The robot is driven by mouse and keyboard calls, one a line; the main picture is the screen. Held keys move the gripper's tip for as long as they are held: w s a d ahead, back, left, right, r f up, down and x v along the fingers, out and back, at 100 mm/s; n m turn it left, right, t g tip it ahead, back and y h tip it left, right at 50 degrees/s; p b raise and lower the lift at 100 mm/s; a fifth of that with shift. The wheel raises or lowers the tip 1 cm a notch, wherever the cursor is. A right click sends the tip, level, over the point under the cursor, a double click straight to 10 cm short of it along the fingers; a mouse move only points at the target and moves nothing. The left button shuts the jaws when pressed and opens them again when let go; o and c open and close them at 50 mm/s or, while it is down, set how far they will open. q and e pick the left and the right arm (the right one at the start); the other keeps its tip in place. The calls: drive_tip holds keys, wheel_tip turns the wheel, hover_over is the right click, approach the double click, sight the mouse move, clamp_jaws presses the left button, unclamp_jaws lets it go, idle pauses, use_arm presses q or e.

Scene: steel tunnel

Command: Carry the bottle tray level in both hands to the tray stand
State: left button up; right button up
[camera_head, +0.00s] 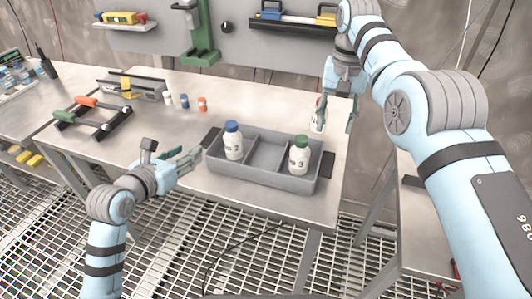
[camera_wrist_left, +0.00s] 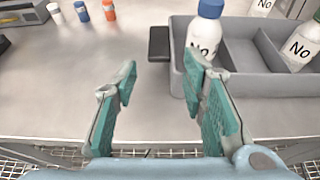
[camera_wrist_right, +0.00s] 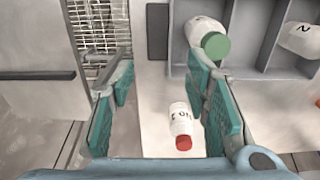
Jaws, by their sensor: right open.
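The grey bottle tray (camera_head: 262,178) lies on the steel table. A blue-capped bottle (camera_head: 233,142) stands in its left compartment and a green-capped bottle (camera_head: 299,157) in its right one; the middle is empty. Black handles stick out at the left (camera_head: 211,137) and right (camera_head: 327,166) ends. My left gripper (camera_head: 192,160) is open and empty, just left of the tray. My right gripper (camera_head: 337,112) is open behind the tray's right end, beside a red-capped bottle (camera_head: 317,118). That bottle (camera_wrist_right: 181,122) shows between the open fingers in the right wrist view. I cannot make out the tray stand.
A green post (camera_head: 200,45) stands at the back. Another bench (camera_head: 420,215) is at the right.

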drive_tip(key=s, duration=0.1)
use_arm(q)
approach(212, 135)
drive_tip(key=shift+w+d+f, duration=0.2)
drive_tip(key=shift+w, duration=0.3)
use_arm(e)
hover_over(326, 161)
drive_tip(key=f, duration=0.5)
drive_tip(key=shift+w+f, duration=0.15)
drive_tip(key=shift+w, duration=0.15)
use_arm(q)
drive_tip(key=x, duration=0.8)
drive_tip(key=shift+w+d+f, duration=0.15)
drive_tip(key=shift+w, duration=0.05)
use_arm(e)
drive_tip(key=f, duration=0.9)
drive_tip(key=shift+s, duration=0.25)
use_arm(q)
drive_tip(key=shift+s, duration=0.1)
use_arm(e)
drive_tip(key=shift+r, duration=0.1)
use_arm(q)
drive_tip(key=c, duration=0.8)
use_arm(e)
drive_tip(key=c, duration=0.8)
use_arm(q)
clamp_jaws()
use_arm(e)
clamp_jaws()
